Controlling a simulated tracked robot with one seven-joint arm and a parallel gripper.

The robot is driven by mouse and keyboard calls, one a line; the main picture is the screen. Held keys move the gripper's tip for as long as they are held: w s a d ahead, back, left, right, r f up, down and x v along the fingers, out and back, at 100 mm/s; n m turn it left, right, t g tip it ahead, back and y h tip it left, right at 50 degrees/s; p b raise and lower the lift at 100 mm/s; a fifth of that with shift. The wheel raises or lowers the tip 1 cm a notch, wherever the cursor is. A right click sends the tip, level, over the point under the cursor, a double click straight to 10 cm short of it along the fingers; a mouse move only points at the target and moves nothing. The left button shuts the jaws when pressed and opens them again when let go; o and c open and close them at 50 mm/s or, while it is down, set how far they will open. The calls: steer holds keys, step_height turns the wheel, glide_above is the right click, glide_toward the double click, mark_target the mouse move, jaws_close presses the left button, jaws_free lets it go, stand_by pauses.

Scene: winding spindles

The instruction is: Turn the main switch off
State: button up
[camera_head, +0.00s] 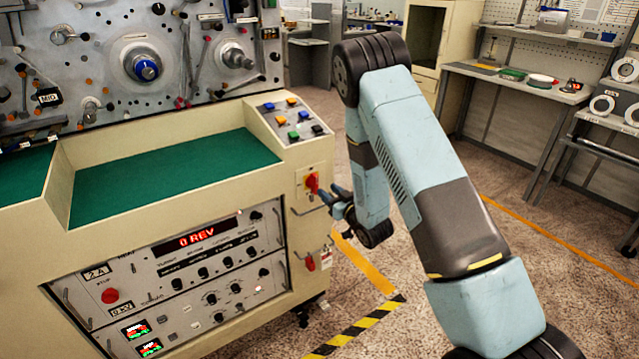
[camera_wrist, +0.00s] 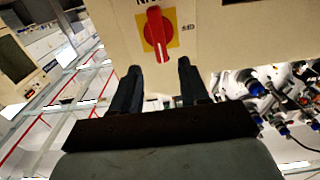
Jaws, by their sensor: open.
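The main switch (camera_head: 312,183) is a red handle on a yellow plate, on the right side panel of the cream machine. In the wrist view the red handle (camera_wrist: 155,28) stands about upright on its yellow square, with partly cut-off lettering at the picture's top edge. My gripper (camera_head: 327,197) is beside that panel, just right of and slightly below the switch. In the wrist view my gripper (camera_wrist: 158,70) is open and empty, its two dark fingers to either side of the handle's lower end. Whether the fingertips reach the handle's depth I cannot tell.
A second red switch (camera_head: 310,263) sits lower on the same side, near metal handles. The sloped button panel (camera_head: 292,118) is above the main switch. Grey workbenches (camera_head: 520,80) stand at the back right. Speckled floor (camera_head: 410,300) with yellow and striped tape is open beside the machine.

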mark_target(318, 181)
steer(key=x, duration=0.7)
steer(key=shift+w+a, duration=0.15)
steer(key=shift+w, duration=0.1)
steer(key=shift+c, duration=0.3)
steer(key=c, duration=0.7)
jaws_close()
